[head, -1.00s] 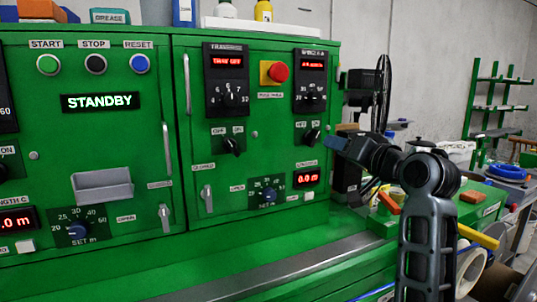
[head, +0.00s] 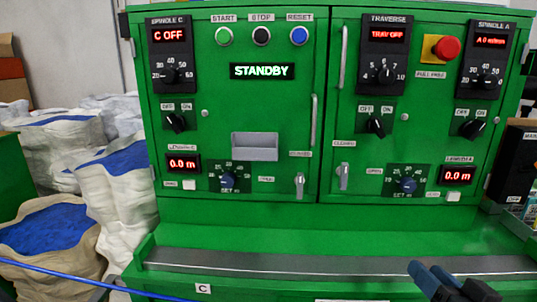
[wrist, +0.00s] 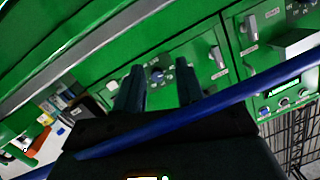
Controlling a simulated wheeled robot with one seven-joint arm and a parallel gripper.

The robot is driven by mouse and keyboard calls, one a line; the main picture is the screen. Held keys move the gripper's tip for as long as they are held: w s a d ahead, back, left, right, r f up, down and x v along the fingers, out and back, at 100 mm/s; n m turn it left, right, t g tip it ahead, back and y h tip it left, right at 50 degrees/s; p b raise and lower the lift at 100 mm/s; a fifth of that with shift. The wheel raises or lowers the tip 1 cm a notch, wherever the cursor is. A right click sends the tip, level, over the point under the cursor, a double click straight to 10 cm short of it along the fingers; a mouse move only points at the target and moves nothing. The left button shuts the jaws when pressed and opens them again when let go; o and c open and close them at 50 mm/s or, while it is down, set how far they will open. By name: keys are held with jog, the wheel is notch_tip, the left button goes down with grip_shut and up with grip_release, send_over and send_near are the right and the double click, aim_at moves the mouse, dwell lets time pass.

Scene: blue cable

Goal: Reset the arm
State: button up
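My gripper (head: 436,278) shows at the bottom right of the head view, in front of the green cabinet's lower ledge. In the wrist view its two dark fingers (wrist: 160,88) stand apart with nothing between the tips. A blue cable (wrist: 245,90) crosses the wrist view diagonally, over the gripper body and close to the camera. I cannot tell whether it touches the gripper. The blue cable (head: 90,281) also runs along the lower left of the head view. Most of my arm is hidden below the head view's edge.
The green control cabinet (head: 240,110) fills the head view, with knobs, buttons and a "STANDBY" display (head: 262,71). A grey metal strip (head: 300,262) runs along its ledge. White sacks (head: 120,195) with blue contents stand left. A black box (head: 515,165) is at the right.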

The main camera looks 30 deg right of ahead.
jog(key=s+a+f+n+y, duration=0.35)
jog(key=s+a+f, duration=0.25)
jog(key=s+a, duration=0.55)
jog(key=s+a+n+y, duration=0.3)
jog(key=s+a+n, duration=0.2)
jog(key=s+a, duration=0.3)
jog(key=shift+s+a+r, duration=0.2)
jog(key=shift+s+a, duration=0.2)
jog(key=shift+s, duration=0.25)
